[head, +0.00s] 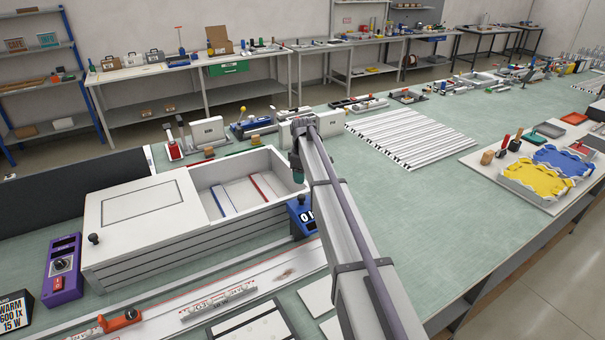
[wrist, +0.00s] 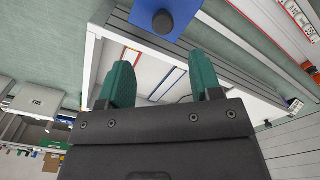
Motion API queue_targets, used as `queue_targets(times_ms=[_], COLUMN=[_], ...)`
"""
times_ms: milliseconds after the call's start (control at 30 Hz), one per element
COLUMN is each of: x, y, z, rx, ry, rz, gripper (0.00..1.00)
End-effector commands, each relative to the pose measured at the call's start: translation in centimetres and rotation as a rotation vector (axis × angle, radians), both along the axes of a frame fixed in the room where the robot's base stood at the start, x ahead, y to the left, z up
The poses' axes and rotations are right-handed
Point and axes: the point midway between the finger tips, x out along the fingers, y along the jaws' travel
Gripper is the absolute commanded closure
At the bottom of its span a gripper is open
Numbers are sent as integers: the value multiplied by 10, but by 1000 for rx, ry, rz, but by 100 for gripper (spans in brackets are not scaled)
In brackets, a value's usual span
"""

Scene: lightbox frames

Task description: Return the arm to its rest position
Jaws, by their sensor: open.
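My arm (head: 345,240) reaches from the lower right toward the middle of the head view. My gripper (head: 298,170) hangs at its far end, by the right end of the white lightbox (head: 130,255). In the wrist view my gripper (wrist: 162,82) has two green fingers apart with nothing between them. The lightbox's right part is open and holds blue and red strips (head: 258,186). The strips also show beyond the fingers in the wrist view (wrist: 170,82). A pale cover (head: 140,207) with a dark knob lies over the left part.
A blue counter box (head: 303,214) stands close to the lightbox's right end, near my arm. A purple control box (head: 62,268) is at the left, and a long ruled rail (head: 165,312) runs in front. White slats (head: 410,138) lie behind; green table to their front is clear.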

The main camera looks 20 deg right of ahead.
Motion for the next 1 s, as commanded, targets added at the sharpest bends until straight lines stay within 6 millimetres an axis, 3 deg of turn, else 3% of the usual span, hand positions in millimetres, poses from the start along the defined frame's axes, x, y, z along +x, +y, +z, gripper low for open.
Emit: queue_targets(times_ms=[167,267,300,367,500,600,700,800,833,1000], x=[0,-1,-13,-66,-204,-296,-370,-414,-419,-413], y=[0,0,1,7,30,46,58,66,67,70], z=[-2,-2,-2,-6,-51,-84,-114,-138,-143,-143], rx=[0,0,0,0,0,0,0,0,0,0], ry=[0,0,0,1,1,0,0,0,0,0], rz=[-6,-112,-205,-381,-717,-881,-957,-947,-942,-933], gripper=[41,41,41,41,41,41,41,41,41,41])
